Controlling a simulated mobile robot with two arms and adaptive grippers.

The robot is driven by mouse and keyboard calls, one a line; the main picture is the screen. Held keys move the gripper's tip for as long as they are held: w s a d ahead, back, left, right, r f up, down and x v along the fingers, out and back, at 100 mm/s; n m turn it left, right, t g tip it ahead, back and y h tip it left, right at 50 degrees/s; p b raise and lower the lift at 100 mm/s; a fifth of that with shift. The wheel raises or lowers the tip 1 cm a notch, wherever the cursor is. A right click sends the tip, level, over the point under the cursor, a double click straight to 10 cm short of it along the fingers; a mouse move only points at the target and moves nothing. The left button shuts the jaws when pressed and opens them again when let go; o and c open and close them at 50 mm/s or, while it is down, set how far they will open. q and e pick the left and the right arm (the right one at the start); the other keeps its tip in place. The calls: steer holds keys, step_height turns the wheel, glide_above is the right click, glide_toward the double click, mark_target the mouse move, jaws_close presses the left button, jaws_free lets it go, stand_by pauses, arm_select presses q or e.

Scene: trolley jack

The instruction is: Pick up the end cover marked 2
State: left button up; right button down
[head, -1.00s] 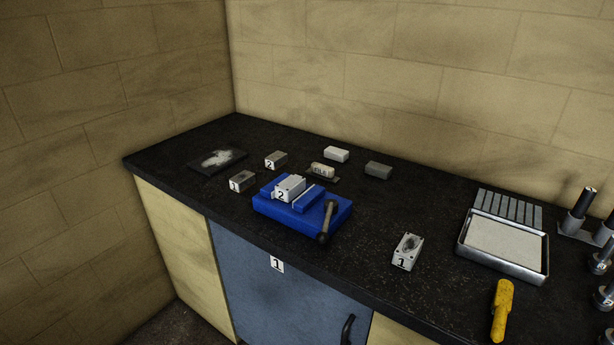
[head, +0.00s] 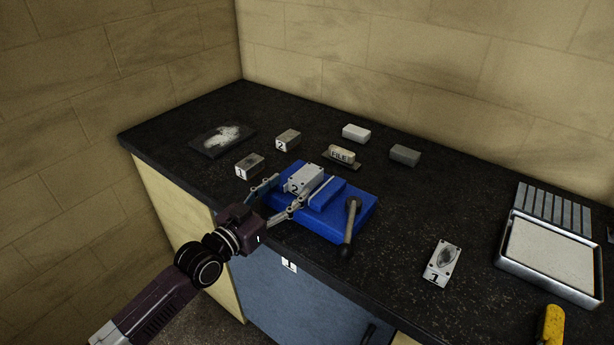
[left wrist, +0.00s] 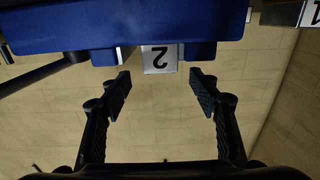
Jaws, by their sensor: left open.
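The end cover marked 2 (head: 304,179) is a pale metal block sitting in the blue vise (head: 345,218), its numbered end toward my left gripper. In the left wrist view its label (left wrist: 160,60) appears upside down, between the open fingers and beyond their tips. My left gripper (head: 290,190) is open and empty in front of the vise, its fingers pointing at the cover. In the left wrist view the gap between the fingertips (left wrist: 160,84) holds nothing. Whether a finger touches the vise, I cannot tell. My right gripper is not in view.
Blocks marked 1 (head: 249,166) and 2 (head: 288,139) stand behind the vise, left. A file block (head: 341,154), pale block (head: 356,133) and grey block (head: 405,155) lie behind. A cover marked 1 (head: 442,263) and tray (head: 597,290) lie right. The vise handle (head: 350,225) sticks out frontward.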

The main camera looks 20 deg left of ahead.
mark_target(306, 173)
arm_select(q)
steer(key=x, duration=0.2)
steer(key=shift+w+f, duration=0.15)
steer(key=shift+w, duration=0.15)
steer(key=shift+w+d+f, duration=0.1)
steer(key=shift+w+d, duration=0.1)
steer(key=shift+w, duration=0.15)
steer(key=shift+p+x, duration=0.35)
steer(key=shift+x, duration=1.85)
steer(key=shift+w, duration=0.3)
steer(key=shift+s+d, duration=0.1)
steer(key=c, duration=0.4)
jaws_close()
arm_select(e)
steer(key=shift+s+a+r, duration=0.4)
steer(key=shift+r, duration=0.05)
